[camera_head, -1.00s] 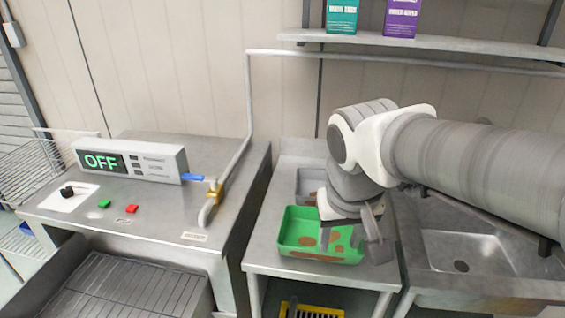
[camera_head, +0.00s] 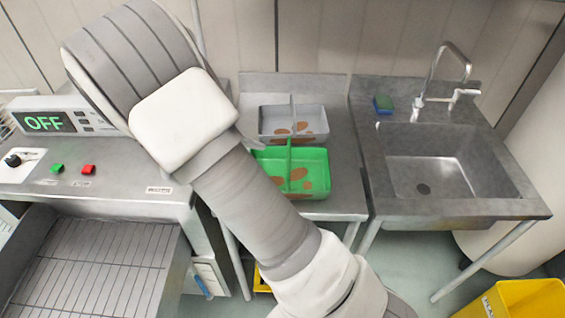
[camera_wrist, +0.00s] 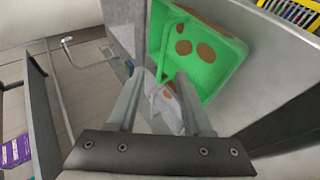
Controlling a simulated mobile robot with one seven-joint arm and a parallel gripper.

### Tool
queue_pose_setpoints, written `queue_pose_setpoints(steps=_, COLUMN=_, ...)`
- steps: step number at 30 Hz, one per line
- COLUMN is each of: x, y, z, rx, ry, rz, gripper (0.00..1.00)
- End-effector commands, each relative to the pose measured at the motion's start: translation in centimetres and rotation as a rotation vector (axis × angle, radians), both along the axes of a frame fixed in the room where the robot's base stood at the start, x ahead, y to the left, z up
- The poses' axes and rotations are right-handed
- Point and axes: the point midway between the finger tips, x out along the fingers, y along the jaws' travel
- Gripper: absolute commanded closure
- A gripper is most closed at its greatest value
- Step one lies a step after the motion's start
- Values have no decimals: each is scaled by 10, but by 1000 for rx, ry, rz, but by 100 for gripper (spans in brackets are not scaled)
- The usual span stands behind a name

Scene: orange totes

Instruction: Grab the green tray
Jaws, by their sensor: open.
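The green tray (camera_head: 318,158) has brown stains and a green upright divider or handle across its middle. It sits on a steel table, in front of a grey tray (camera_head: 316,117) with similar stains. My arm covers its left edge in the head view. In the wrist view the green tray (camera_wrist: 228,70) is at the upper right, beyond my fingers. My gripper (camera_wrist: 158,92) is open, with nothing seen held between the fingers. The upright part of the tray shows near the gap between the fingertips; I cannot tell whether they touch it. The gripper is mostly hidden in the head view.
A steel sink (camera_head: 430,172) with a tap (camera_head: 443,80) stands to the right. A machine with an OFF display (camera_head: 45,123) and an open wire-racked basin (camera_head: 95,265) are on the left. A yellow bin (camera_head: 520,300) is on the floor at right.

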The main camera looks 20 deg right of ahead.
Motion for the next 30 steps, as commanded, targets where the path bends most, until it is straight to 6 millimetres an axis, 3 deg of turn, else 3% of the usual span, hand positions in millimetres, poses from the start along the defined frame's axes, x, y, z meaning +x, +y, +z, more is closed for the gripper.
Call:
queue_pose_setpoints(steps=7, x=10, y=0, z=-13, rx=-73, ry=-23, rz=19, gripper=50)
queue_pose_setpoints(steps=21, x=16, y=-82, z=-61, rx=-71, ry=-21, rz=17, gripper=50)
queue_pose_setpoints(steps=30, x=19, y=-101, z=-73, rx=-69, ry=-24, rz=19, gripper=50)
